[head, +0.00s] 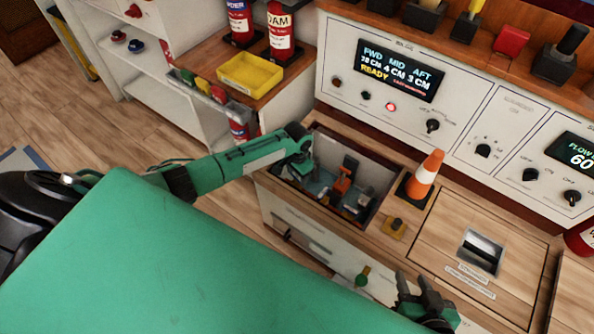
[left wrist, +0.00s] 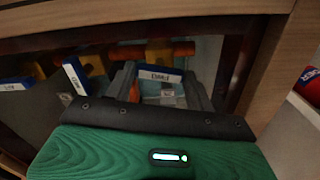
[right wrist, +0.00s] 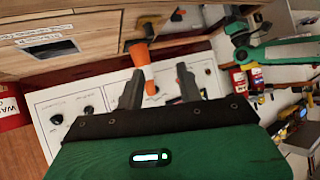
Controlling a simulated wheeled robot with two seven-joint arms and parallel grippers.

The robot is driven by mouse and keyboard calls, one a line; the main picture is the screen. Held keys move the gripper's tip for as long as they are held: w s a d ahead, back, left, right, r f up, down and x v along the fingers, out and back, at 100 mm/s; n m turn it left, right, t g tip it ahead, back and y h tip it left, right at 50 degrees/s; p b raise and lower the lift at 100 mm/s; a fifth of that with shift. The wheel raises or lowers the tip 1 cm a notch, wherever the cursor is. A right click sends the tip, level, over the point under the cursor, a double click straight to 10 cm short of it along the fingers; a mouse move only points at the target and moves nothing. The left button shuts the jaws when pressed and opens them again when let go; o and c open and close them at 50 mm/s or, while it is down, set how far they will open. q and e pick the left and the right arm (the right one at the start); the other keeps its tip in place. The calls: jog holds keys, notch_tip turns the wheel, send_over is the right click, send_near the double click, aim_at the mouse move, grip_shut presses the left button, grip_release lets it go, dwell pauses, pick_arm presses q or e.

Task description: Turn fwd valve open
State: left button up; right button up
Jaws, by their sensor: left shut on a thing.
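My left gripper (head: 302,172) reaches down into the open well (head: 374,208) in the counter, at its left end. In the left wrist view its fingers (left wrist: 160,92) straddle the spot below a blue-and-white FWD label (left wrist: 160,76). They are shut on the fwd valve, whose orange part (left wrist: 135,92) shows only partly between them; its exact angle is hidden. Another orange valve (head: 344,183) stands further right in the well. My right gripper (head: 428,302) is open and empty above the counter front; its spread fingers show in the right wrist view (right wrist: 159,88).
An orange cone (head: 427,172) stands right of the well, near a yellow-based knob (head: 395,226). The panel display (head: 400,70) reads FWD 28 cm, MID 4 cm, AFT 3 cm, READY. A red lamp (head: 391,107) is lit below it. A yellow tray (head: 250,73) sits on the left counter.

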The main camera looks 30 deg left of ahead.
pick_arm(q)
jog(key=m+p, duration=0.3)
jog(key=m, duration=0.2)
jog(key=shift+r+m, duration=0.1)
jog(key=shift+m, duration=0.3)
jog(key=shift+m+p, duration=0.3)
jog(key=shift+m, duration=0.6)
jog(key=m, duration=0.3)
jog(key=shift+m, duration=2.2)
pick_arm(e)
jog(key=s+d+r+g+h, duration=0.2)
jog(key=s+d+g, duration=0.3)
jog(key=d, duration=0.4)
jog(key=shift+s+m+g+h, duration=0.4)
jog(key=shift+g+h, duration=0.1)
jog(key=shift+h, duration=0.4)
pick_arm(q)
jog(key=o, duration=1)
